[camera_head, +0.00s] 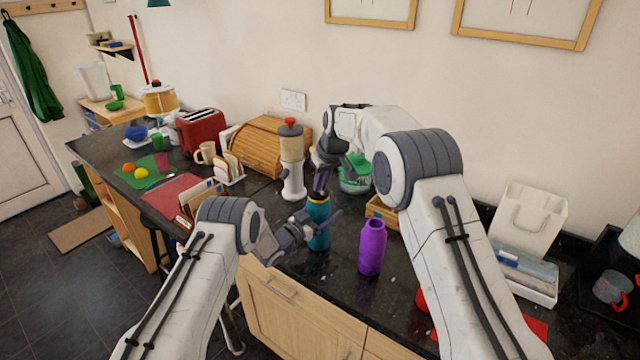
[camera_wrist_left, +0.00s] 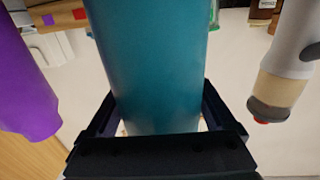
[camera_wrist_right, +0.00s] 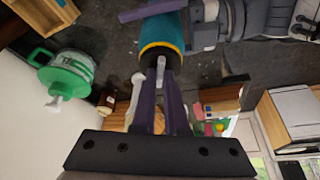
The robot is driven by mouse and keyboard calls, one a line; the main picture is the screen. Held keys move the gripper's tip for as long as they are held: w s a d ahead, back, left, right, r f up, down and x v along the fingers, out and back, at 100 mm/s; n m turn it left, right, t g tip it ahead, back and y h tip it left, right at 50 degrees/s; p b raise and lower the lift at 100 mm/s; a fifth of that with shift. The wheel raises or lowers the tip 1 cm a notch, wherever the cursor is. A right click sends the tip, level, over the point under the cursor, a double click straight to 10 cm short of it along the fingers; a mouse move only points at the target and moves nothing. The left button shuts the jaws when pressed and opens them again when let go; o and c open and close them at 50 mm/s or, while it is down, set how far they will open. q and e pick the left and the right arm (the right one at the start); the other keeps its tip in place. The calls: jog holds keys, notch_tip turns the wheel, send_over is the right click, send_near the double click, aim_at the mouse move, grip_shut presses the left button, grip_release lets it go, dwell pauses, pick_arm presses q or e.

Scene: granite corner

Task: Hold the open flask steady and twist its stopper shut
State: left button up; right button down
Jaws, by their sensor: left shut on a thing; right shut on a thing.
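The teal flask (camera_head: 319,234) stands upright on the dark granite counter, with a yellow-orange ring at its neck. My left gripper (camera_head: 318,222) is shut around its body from the side; the flask (camera_wrist_left: 150,70) fills the middle of the left wrist view between the fingers. My right gripper (camera_head: 319,192) points down above the flask and is shut on the stopper, a small part mostly hidden by the fingers. In the right wrist view the fingertips (camera_wrist_right: 161,68) meet just over the flask's ringed mouth (camera_wrist_right: 162,48). I cannot tell how far the stopper is seated.
A purple bottle (camera_head: 372,248) stands close to the right of the flask. A white and beige grinder-like device (camera_head: 291,165) with a red top stands behind it. A green-lidded jar (camera_head: 355,178) and a small wooden box (camera_head: 380,211) are near my right arm. The counter's front edge is close.

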jog(key=n, duration=0.2)
jog(key=n+g+y, duration=0.1)
jog(key=n, duration=0.2)
jog(key=shift+w+d, duration=0.15)
jog(key=shift+d, duration=0.05)
jog(key=shift+n+g+y, duration=0.3)
jog(key=shift+n, duration=0.1)
jog(key=c, duration=0.9)
grip_release()
jog(key=shift+c, duration=0.2)
jog(key=v, duration=1.2)
